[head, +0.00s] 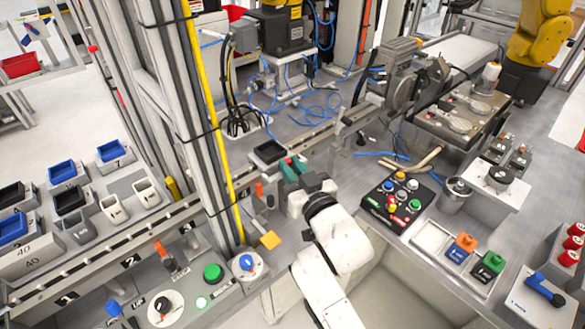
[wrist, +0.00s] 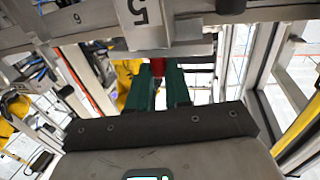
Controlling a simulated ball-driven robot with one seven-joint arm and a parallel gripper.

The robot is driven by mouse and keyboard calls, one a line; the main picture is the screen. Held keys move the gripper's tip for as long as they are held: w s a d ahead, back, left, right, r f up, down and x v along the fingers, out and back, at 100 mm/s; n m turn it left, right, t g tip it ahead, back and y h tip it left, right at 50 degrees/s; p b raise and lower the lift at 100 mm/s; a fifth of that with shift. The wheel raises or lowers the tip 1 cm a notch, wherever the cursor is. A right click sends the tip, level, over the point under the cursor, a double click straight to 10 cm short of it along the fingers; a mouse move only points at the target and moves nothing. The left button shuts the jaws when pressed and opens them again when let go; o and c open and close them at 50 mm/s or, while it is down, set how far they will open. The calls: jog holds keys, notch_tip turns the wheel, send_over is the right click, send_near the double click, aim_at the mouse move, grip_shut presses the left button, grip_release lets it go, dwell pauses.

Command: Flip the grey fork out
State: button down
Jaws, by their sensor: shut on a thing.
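My gripper (head: 292,167) has green fingers and reaches the rail at the middle of the head view. In the wrist view the two green fingers (wrist: 158,85) stand close on either side of a small red handle (wrist: 158,67) and are shut on it. The handle sits just below a pale grey block (wrist: 148,22) marked 5.
A black tray (head: 269,152) stands just behind my gripper. An orange lever (head: 259,190) and a yellow-orange tag (head: 270,240) are to its left. A tall grey column with a yellow strip (head: 207,110) rises further left. A black button panel (head: 398,203) lies to the right.

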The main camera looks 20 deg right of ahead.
dwell(0.3)
jog(key=shift+s+d, duration=0.15)
jog(key=shift+s, duration=0.3)
jog(key=c, duration=1.1)
grip_release()
jog(key=shift+o, duration=0.2)
jog(key=shift+s, duration=0.15)
jog(key=s+b, duration=0.2)
jog(key=s, duration=0.8)
jog(key=shift+s+d, duration=0.3)
